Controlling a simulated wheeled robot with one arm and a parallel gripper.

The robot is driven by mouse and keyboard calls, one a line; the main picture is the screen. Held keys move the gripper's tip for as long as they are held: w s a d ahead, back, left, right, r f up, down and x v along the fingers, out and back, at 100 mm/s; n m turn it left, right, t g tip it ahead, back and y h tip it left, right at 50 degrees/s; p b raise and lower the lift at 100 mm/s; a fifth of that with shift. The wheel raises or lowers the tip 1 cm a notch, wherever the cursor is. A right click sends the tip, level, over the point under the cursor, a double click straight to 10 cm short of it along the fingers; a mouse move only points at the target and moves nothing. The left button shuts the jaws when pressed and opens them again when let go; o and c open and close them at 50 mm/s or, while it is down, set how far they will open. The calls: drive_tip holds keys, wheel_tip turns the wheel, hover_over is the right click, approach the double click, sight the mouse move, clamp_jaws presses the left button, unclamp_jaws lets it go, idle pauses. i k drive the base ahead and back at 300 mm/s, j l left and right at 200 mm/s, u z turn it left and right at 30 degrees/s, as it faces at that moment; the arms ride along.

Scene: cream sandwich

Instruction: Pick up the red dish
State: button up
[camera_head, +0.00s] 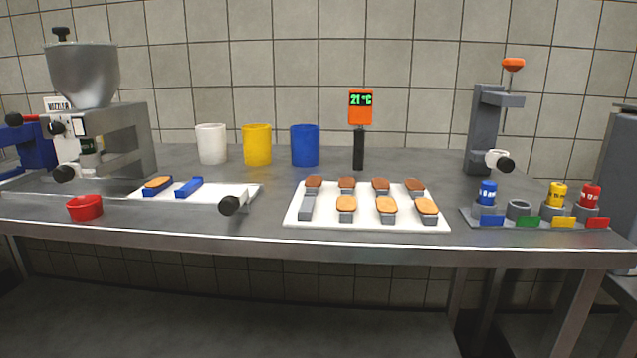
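The red dish (85,207) is a small round cup with a short handle-like tab on its right side. It stands upright near the front edge of the grey table (250,229), at the left. It looks empty, though only a little of its inside shows. My gripper is not in view, and nothing is seen touching the dish.
A grey hopper machine (85,75) stands behind the dish. A white tray (225,193) with blue holders is to its right, beside a black knob (230,205). Another white tray (367,226) holds several topped pieces. White (211,144), yellow (257,145) and blue (305,146) cups stand behind.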

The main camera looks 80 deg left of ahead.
sight(82, 208)
drive_tip(key=u, duration=3.8)
